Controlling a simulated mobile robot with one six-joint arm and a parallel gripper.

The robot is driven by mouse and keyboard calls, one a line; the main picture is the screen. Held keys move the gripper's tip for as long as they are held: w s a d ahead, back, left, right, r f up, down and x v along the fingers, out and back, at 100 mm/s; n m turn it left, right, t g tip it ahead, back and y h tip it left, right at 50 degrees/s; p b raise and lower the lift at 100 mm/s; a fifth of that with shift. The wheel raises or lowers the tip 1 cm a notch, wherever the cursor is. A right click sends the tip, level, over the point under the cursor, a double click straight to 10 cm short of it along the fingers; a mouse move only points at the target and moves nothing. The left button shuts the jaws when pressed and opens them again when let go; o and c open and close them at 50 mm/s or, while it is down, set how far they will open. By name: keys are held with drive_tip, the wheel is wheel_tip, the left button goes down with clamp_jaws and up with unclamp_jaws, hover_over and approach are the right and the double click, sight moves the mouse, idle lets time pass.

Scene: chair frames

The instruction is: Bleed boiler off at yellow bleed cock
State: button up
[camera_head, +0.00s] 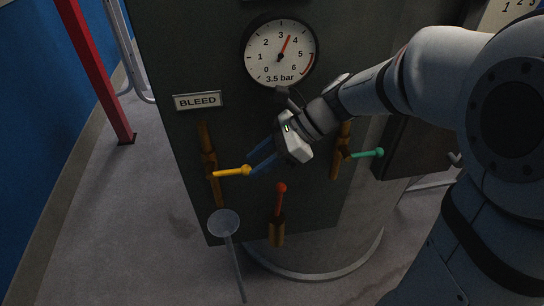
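The yellow bleed cock (230,172) has its lever pointing out to the right, roughly level, on a brass vertical pipe (208,140) under the BLEED plate (198,101). The boiler's dark front panel (310,215) carries it. The pressure gauge (280,53) reads between 3 and 4, with 3.5 bar printed on it. My gripper (257,162) points left with its blue fingers close to the lever's ball end. The fingers look apart, but whether they touch the ball I cannot tell. A funnel-like drain cup (224,222) on a thin pipe stands below the brass pipe.
A red lever cock (281,190) stands upright below my gripper. A green lever cock (372,153) points right, beyond my wrist. A red post (95,70) stands at left by a blue wall. Grey floor (150,220) is clear at left.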

sight(247, 166)
drive_tip(key=b+x, duration=0.1)
drive_tip(key=x, duration=0.1)
drive_tip(key=shift+a+f, duration=0.15)
drive_tip(key=shift+f, duration=0.15)
drive_tip(key=shift+r, duration=0.3)
drive_tip(key=shift+c, duration=0.8)
drive_tip(key=c, duration=0.3)
drive_tip(key=shift+r+p, duration=1.1)
drive_tip(key=shift+p, duration=0.1)
drive_tip(key=shift+c, duration=0.2)
drive_tip(key=shift+s+a+r+p, duration=0.1)
drive_tip(key=shift+a+r+p, duration=0.15)
drive_tip(key=shift+r+p, duration=0.3)
drive_tip(key=shift+a+r+p, duration=0.2)
drive_tip(key=shift+r+p, duration=0.25)
drive_tip(key=shift+r, duration=0.1)
